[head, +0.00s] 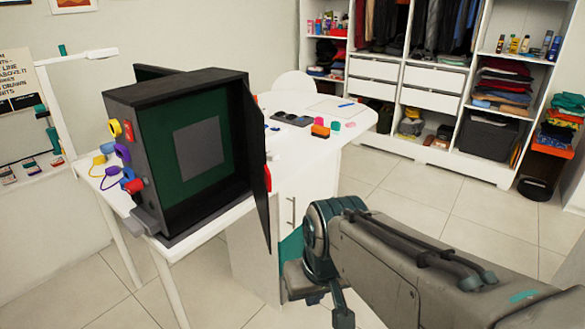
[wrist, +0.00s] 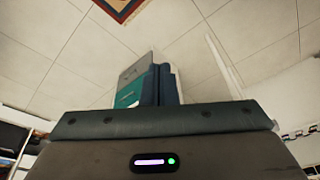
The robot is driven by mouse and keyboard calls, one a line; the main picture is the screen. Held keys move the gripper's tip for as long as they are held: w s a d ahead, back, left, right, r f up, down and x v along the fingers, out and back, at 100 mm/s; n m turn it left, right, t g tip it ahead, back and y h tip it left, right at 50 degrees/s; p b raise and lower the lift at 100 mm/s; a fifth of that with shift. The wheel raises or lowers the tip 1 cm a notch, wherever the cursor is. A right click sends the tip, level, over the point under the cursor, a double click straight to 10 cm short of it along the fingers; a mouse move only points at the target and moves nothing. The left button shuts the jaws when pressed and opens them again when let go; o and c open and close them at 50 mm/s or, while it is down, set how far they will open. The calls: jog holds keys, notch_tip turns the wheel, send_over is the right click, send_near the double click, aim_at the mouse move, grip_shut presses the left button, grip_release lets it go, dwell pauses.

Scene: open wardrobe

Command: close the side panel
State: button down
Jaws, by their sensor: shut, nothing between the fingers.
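A black box-shaped case (head: 165,215) with a green inside and a grey square stands on the white table. Its dark side panel (head: 262,165) stands open at the right edge of the case, swung out towards me. Another dark flap shows behind the case at the upper left. My gripper (wrist: 150,84) shows in the wrist view, its fingers together and empty. In the head view my arm's end is low, right of and below the panel, apart from it in the picture. The fingertips cannot be made out there. The wrist view does not show the panel clearly.
Colourful rings and small items (head: 126,155) hang on and beside the case's left side. Small objects (head: 320,130) lie on the white table (head: 345,122) behind the panel. An open wardrobe (head: 440,100) stands at the back right. The tiled floor (head: 400,185) between is clear.

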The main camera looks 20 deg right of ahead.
jog(key=w+d+r+n+t+y+p, duration=0.1)
jog(key=w+d+r+y+p, duration=0.2)
jog(key=w+r, duration=0.65)
jog(key=w+d+r+t+y+p, duration=0.15)
jog(key=w+d+r, duration=0.45)
jog(key=r, duration=0.6)
jog(key=w+a+f+p, duration=0.3)
jog(key=a+f, duration=0.4)
jog(key=a, duration=0.2)
jog(key=shift+w+f+y, duration=0.4)
jog(key=shift+y, duration=0.05)
jog(key=shift+g, duration=0.25)
